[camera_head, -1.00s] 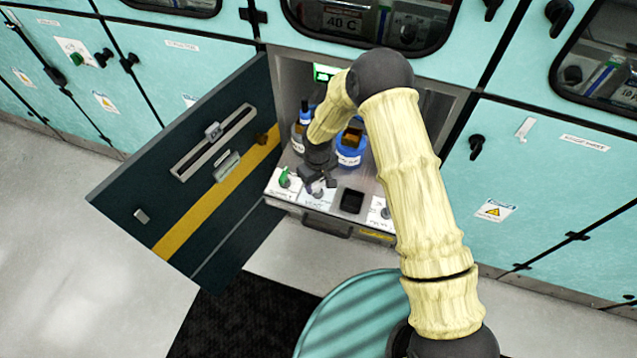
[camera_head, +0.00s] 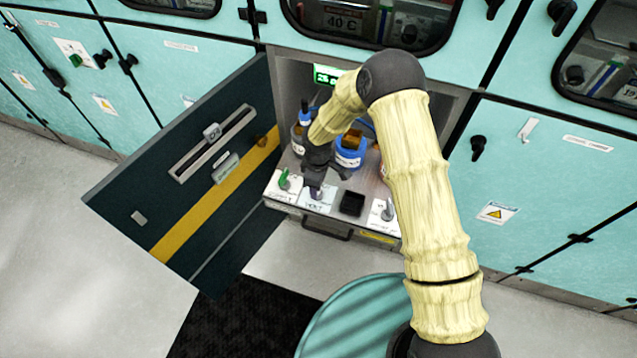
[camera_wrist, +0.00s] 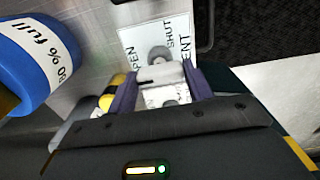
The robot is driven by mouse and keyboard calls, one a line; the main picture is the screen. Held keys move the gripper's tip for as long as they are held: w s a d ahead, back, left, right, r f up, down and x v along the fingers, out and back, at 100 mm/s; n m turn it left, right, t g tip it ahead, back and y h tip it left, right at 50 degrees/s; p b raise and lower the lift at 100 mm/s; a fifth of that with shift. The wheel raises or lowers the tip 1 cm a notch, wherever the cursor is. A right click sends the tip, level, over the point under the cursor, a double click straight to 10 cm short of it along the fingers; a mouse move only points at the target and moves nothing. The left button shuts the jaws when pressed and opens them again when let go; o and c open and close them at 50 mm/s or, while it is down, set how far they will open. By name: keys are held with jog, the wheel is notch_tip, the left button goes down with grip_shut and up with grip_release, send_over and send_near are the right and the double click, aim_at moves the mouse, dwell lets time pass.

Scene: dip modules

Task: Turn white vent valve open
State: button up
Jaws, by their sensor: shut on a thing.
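The white vent valve (camera_wrist: 162,73) shows in the wrist view as a pale handle between my gripper's two purple fingers. Its label plate (camera_wrist: 133,40) carries the words OPEN, SHUT and VENT. My gripper (camera_wrist: 160,88) is shut on the valve handle; the exact contact is partly hidden. In the head view my gripper (camera_head: 315,182) is low over the front of the cabinet shelf, at the vent plate (camera_head: 317,203). The gripper covers most of the valve there, so its handle angle is hard to read.
A green-handled valve (camera_head: 284,180) stands just left, and another valve (camera_head: 388,210) to the right past a black square recess (camera_head: 352,203). A blue-banded bottle (camera_head: 350,150) is close behind my gripper. The open dark door (camera_head: 200,190) hangs on the left.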

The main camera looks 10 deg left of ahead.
jog(key=shift+r, duration=0.1)
jog(key=o, duration=1)
notch_tip(320, 180, up, 17)
jog(key=shift+r+b, duration=0.15)
jog(key=shift+b, duration=0.45)
